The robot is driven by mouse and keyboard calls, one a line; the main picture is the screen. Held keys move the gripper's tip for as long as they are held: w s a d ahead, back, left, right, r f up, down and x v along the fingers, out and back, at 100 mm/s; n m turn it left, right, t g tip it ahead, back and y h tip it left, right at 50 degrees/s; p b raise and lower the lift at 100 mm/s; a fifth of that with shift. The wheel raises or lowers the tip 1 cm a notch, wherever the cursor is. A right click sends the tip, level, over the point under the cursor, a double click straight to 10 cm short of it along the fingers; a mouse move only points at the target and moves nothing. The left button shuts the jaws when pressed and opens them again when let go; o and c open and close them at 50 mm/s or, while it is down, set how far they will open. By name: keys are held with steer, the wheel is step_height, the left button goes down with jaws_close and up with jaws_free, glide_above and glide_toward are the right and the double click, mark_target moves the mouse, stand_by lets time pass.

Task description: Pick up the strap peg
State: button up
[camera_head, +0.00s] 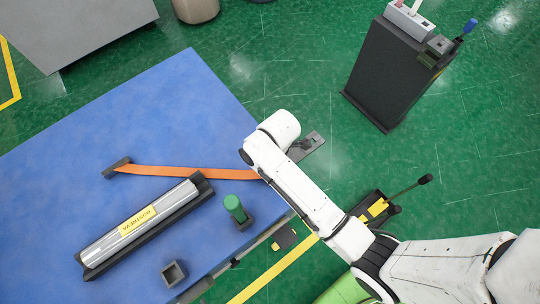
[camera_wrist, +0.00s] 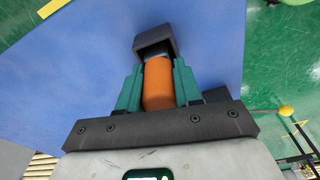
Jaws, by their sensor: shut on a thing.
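An orange peg (camera_wrist: 158,88) shows in the wrist view as a rounded upright form, with a short grey part at its far end. My gripper (camera_wrist: 158,64) is shut on it, with one green finger on each side. A dark square holder (camera_wrist: 155,40) is just beyond the peg's far end; I cannot tell whether the peg still sits in it. In the head view an orange strap (camera_head: 190,172) runs from a dark block (camera_head: 116,168) on the left to under my arm. My arm hides the gripper and the held peg there.
On the blue table (camera_head: 60,190) lie a silver wrapped roll (camera_head: 140,222) in a dark cradle, a green-topped peg (camera_head: 235,206) in a block, and an empty dark square socket (camera_head: 174,273). A black cabinet (camera_head: 388,75) stands at the upper right on green floor.

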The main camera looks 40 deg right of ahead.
jaws_close()
steer(key=shift+r, duration=0.1)
